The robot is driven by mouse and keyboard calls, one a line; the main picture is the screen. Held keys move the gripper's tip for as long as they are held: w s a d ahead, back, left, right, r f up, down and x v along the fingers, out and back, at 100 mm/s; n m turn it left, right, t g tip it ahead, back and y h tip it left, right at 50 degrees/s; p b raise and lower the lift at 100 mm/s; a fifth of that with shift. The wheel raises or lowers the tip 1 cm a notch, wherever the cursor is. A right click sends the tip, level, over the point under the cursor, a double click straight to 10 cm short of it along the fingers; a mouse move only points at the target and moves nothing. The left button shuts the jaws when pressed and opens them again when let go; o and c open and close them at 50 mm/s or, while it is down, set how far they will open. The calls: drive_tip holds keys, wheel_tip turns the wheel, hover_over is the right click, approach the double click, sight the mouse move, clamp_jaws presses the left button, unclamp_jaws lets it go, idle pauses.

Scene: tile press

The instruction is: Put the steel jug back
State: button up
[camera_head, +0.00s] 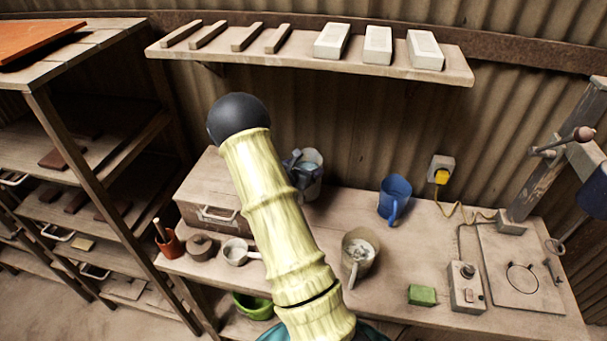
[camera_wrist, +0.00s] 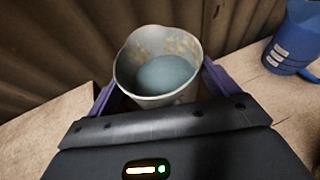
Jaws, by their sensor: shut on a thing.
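The pale grey steel jug (camera_head: 313,186) is between the fingers of my gripper (camera_head: 298,168), at the back of the bench near the wall. In the wrist view the jug (camera_wrist: 150,99) looks upright, with a stained inner wall and a smooth pale blue content. The purple fingers of my gripper (camera_wrist: 158,82) close on it from both sides. My arm covers part of the bench in front of it. I cannot tell whether the jug's base touches the bench.
A blue jug (camera_head: 394,199) stands to the right, and a grey jug with pale content (camera_head: 361,254) stands nearer the front. A box (camera_head: 213,192) is close on the left. A green block (camera_head: 422,295) and a switch box (camera_head: 466,289) lie right. A shelf (camera_head: 300,53) hangs above.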

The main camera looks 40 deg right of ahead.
drive_tip(key=shift+f, duration=1.45)
drive_tip(key=o, duration=1.2)
drive_tip(key=shift+r+p, duration=0.1)
drive_tip(key=shift+p, duration=0.2)
drive_tip(key=b+v, duration=0.3)
drive_tip(key=v, duration=0.9)
